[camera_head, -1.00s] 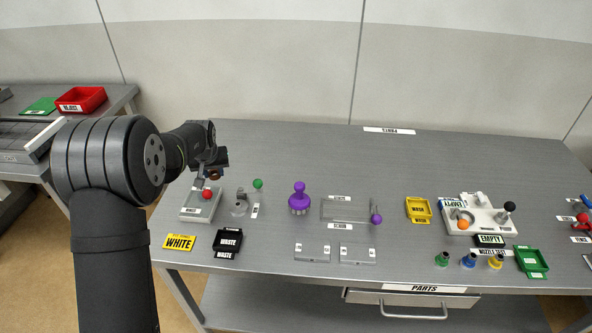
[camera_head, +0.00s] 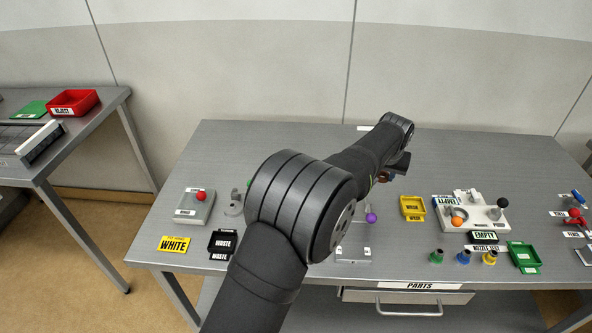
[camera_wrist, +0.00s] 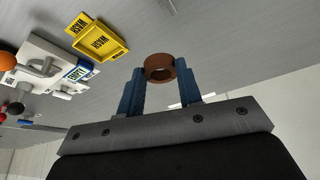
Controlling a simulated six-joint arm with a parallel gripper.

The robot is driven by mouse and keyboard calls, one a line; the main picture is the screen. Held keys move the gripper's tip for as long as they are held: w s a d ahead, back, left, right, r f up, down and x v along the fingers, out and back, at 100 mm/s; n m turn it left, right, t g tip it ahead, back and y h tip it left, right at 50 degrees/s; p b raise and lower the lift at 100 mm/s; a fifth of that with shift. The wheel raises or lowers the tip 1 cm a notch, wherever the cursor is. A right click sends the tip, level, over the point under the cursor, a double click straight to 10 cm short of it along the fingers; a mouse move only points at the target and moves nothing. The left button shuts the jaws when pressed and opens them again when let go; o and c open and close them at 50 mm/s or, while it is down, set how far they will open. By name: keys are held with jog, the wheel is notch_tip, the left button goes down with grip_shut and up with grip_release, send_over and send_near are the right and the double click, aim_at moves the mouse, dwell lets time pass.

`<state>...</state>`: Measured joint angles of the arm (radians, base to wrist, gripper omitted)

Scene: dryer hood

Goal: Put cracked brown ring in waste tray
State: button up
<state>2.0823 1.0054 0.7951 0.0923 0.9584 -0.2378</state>
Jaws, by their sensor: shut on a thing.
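My gripper (camera_wrist: 160,88) is shut on a brown ring (camera_wrist: 159,59), held between the blue fingertips. I cannot make out a crack in it. In the head view the gripper (camera_head: 385,174) is above the table, behind and left of the yellow wash tray (camera_head: 413,208), and the ring is only a small brown spot. The black waste tray (camera_head: 222,242) stands at the table's front left, far from the gripper, with its right side close to my arm.
The wash tray also shows in the wrist view (camera_wrist: 97,38). A white fixture (camera_head: 470,213) with an orange ball and a green tray (camera_head: 524,256) are to the right. The back right of the table is clear.

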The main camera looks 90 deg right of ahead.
jog(key=s+a, duration=0.3)
jog(key=s, duration=0.3)
jog(key=shift+m, duration=0.4)
jog(key=w+d+f, duration=0.2)
jog(key=d, duration=0.1)
jog(key=w+d+f, duration=0.2)
jog(key=d, duration=0.1)
jog(key=w+d+f, duration=0.2)
jog(key=d, duration=0.1)
jog(key=shift+d+f, duration=0.2)
jog(key=shift+d, duration=0.1)
jog(key=shift+f, duration=2)
jog(key=shift+f, duration=0.1)
jog(key=o, duration=1)
jog(key=v, duration=1.1)
jog(key=shift+w, duration=0.2)
jog(key=shift+o, duration=0.6)
jog(key=shift+w+a+r, duration=0.1)
jog(key=shift+a+r, duration=0.1)
jog(key=shift+r, duration=0.35)
